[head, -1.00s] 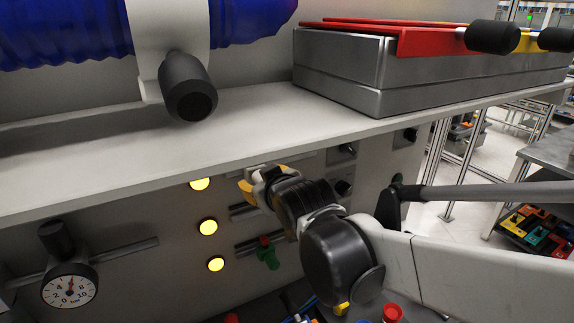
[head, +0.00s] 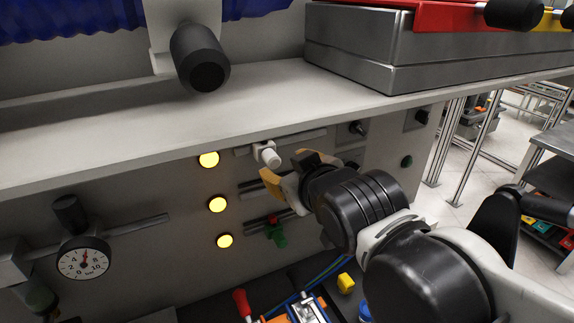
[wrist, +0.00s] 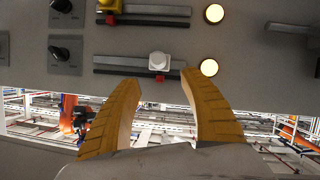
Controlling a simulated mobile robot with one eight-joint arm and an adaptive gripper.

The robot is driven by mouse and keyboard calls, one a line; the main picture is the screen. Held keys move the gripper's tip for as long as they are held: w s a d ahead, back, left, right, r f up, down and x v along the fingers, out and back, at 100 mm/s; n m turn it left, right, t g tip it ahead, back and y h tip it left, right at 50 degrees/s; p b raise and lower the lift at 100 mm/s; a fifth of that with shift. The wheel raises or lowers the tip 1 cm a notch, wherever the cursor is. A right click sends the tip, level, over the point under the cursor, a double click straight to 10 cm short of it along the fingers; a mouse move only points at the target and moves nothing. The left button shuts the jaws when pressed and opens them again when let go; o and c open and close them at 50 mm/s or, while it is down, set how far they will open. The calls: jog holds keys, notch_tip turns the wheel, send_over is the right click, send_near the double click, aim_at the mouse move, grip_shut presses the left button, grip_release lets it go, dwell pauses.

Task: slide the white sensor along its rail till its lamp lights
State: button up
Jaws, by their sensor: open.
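The white sensor (head: 267,153) sits on the top rail (head: 300,137) under the shelf, toward the rail's lamp end. Its lamp (head: 209,160) glows yellow, as do the two lamps below it. In the wrist view, which looks upside down, the white sensor (wrist: 159,60) is on its rail (wrist: 118,62) with a red tab at its edge, and the lamp (wrist: 209,67) is bright. My gripper (head: 287,170) is open, just below and right of the sensor in the head view. In the wrist view the sensor lies beyond and between my fingertips (wrist: 159,84), with nothing held.
A yellow sensor (wrist: 110,5) is on the neighbouring rail, and a green one (head: 277,236) is on the lowest rail. Black knobs (head: 358,128) are to the right. The shelf (head: 130,135) overhangs the panel. A gauge (head: 83,260) is at left.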

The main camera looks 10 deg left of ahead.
aim_at(275, 164)
jog(key=w+d+n+t, duration=0.3)
jog(key=w+n, duration=0.1)
jog(key=n, duration=0.9)
jog(key=s+a+f+n+y+p, duration=0.1)
jog(key=s+f+n+y, duration=0.1)
jog(key=n, duration=1)
jog(key=s+a+f+n+y+p, duration=0.1)
jog(key=f+n+y, duration=0.15)
jog(key=n, duration=0.95)
jog(key=shift+h, duration=0.45)
jog(key=b+x, duration=0.1)
jog(key=x, duration=0.9)
jog(key=shift+w+a, duration=0.1)
jog(key=shift+w, duration=0.05)
